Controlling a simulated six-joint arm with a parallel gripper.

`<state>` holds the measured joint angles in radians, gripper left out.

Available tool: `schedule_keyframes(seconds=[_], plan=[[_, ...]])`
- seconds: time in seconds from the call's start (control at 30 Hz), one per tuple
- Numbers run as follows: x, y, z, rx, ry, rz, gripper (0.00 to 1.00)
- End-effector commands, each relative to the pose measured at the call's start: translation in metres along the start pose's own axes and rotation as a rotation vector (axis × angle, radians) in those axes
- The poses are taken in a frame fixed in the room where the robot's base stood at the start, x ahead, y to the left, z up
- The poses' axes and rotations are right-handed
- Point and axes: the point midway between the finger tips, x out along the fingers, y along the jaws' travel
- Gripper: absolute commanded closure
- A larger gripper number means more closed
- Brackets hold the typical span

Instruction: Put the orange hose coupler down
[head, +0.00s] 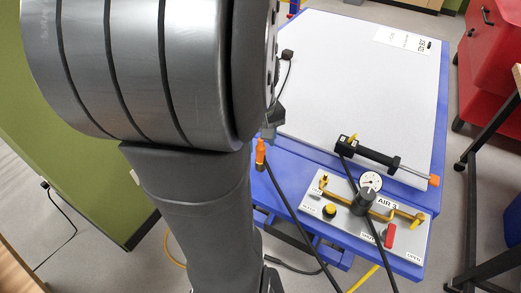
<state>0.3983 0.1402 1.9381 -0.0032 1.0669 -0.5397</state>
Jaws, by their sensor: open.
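The orange hose coupler (260,151) is at the blue bench's near left edge, on the end of a black hose (290,212) that runs down to the right. My gripper (268,134) is just above and slightly right of the coupler, mostly hidden behind my arm. Its small grey tips show, open, close to the coupler's top. I cannot tell whether they touch it or what supports the coupler.
A white-topped blue bench (360,75) fills the right. It carries a black tool with an orange tip (375,156) and an AIR 3 panel (345,225) with gauge, yellow valves and red handle. Red drawers (490,60) stand at far right. The white top is mostly clear.

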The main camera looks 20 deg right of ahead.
Motion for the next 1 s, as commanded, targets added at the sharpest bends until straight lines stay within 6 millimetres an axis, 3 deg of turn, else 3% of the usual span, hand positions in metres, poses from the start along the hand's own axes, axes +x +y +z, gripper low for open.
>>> schedule_keyframes(seconds=[0.2,0.4,0.8,1.0], plan=[[-0.047,0.000,0.000,0.000,0.004,0.002,0.54],[-0.069,0.000,0.000,0.000,0.001,0.001,0.54],[-0.073,0.000,0.000,0.000,-0.001,0.000,0.54],[-0.060,0.000,0.001,0.000,-0.004,-0.002,0.54]])
